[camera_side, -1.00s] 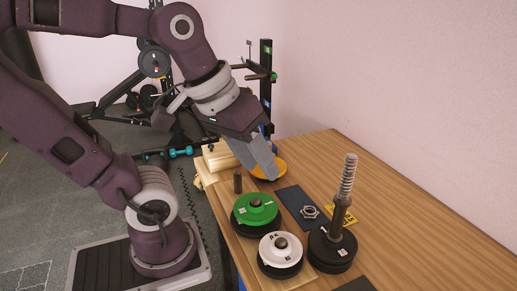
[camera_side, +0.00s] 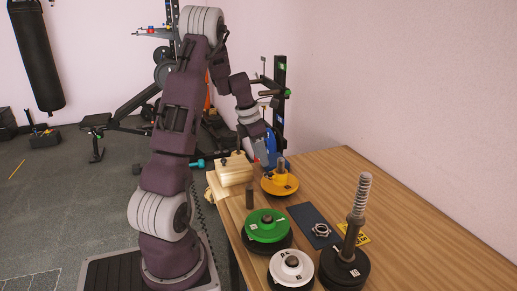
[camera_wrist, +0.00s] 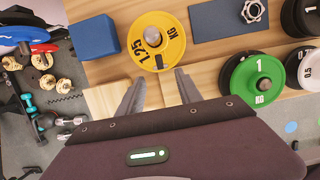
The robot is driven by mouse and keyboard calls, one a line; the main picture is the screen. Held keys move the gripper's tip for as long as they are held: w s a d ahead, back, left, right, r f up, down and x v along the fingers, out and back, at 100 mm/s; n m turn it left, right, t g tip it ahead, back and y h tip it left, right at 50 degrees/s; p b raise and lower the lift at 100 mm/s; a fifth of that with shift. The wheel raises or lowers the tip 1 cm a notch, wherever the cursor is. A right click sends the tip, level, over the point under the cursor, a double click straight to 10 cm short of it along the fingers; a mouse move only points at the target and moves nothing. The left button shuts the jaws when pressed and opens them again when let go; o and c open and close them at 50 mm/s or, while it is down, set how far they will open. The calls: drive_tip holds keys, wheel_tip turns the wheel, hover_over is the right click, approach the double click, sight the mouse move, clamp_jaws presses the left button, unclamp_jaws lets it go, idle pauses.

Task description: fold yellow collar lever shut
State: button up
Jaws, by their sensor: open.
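A yellow plate marked 1.25 KG (camera_wrist: 170,23) lies flat on the wooden table, with a grey post through its centre. It also shows in the side view (camera_side: 271,187).
A blue block (camera_wrist: 95,36) stands beside the yellow plate. A dark mat (camera_side: 308,219) holds a metal nut (camera_side: 321,230). Green (camera_side: 266,222) and white (camera_side: 291,265) plates and a black weight with a spring-wrapped post (camera_side: 345,270) stand nearer the camera. The table's right side is clear.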

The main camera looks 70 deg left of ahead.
sight(266, 174)
drive_tip(key=shift+x, duration=2.95)
drive_tip(key=c, duration=0.7)
drive_tip(key=shift+o, duration=0.2)
